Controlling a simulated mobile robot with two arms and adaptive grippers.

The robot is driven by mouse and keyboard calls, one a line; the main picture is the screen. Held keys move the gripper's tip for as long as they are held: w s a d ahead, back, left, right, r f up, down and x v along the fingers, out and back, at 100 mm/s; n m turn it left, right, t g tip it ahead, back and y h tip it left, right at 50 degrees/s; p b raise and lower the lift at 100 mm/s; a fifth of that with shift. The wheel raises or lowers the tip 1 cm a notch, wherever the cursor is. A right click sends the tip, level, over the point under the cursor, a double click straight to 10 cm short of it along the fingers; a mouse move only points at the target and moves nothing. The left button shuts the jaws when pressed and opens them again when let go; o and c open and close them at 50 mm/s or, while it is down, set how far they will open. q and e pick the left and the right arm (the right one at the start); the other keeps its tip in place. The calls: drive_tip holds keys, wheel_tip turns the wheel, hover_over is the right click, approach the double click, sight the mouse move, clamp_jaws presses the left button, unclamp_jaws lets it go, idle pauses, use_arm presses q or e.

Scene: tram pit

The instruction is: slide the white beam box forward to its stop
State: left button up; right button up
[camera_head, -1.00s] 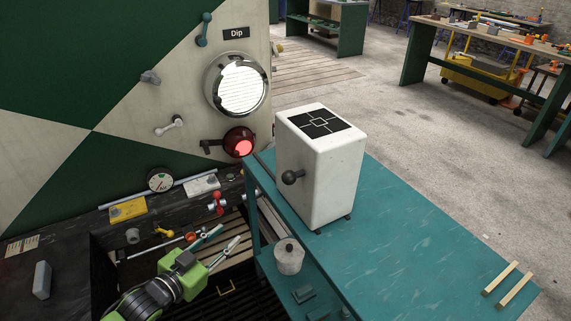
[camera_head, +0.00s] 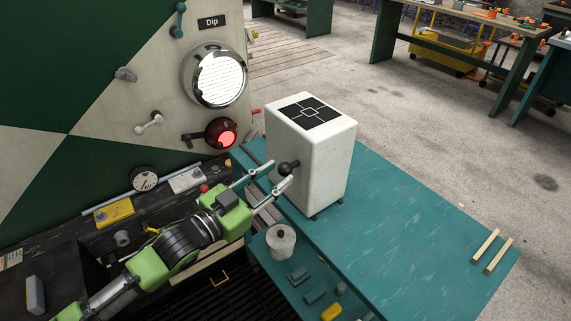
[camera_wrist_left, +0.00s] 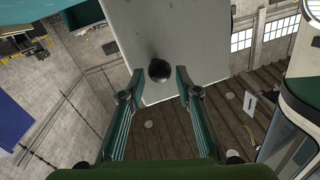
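The white beam box (camera_head: 325,160) stands upright on the teal bench (camera_head: 400,230), with a black-and-white target pattern on its top. A dark round knob (camera_head: 288,168) sticks out of its left face; the knob also shows in the left wrist view (camera_wrist_left: 158,70). My left gripper (camera_head: 279,176) is at this knob, its fingers pointing at the box. In the left wrist view its two fingers (camera_wrist_left: 159,78) are apart, one on each side of the knob, with a gap on both sides. My right gripper is not in view. I cannot tell which feature is the stop.
Two pale wooden strips (camera_head: 491,250) lie at the bench's right end; the top between them and the box is clear. A lidded pot (camera_head: 281,242) stands on a lower shelf. A panel with a red lamp (camera_head: 221,132) and round mirror-like disc (camera_head: 220,75) rises at the left.

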sight(279, 172)
use_arm(q)
drive_tip(key=x, duration=0.2)
drive_tip(key=shift+w+d+r, duration=0.1)
drive_tip(key=shift+w+d, duration=0.4)
drive_tip(key=shift+d, duration=0.05)
drive_tip(key=shift+w+d, duration=0.15)
drive_tip(key=shift+w, duration=0.1)
clamp_jaws()
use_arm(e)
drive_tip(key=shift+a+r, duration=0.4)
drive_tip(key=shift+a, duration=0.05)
use_arm(q)
drive_tip(key=shift+p, duration=0.3)
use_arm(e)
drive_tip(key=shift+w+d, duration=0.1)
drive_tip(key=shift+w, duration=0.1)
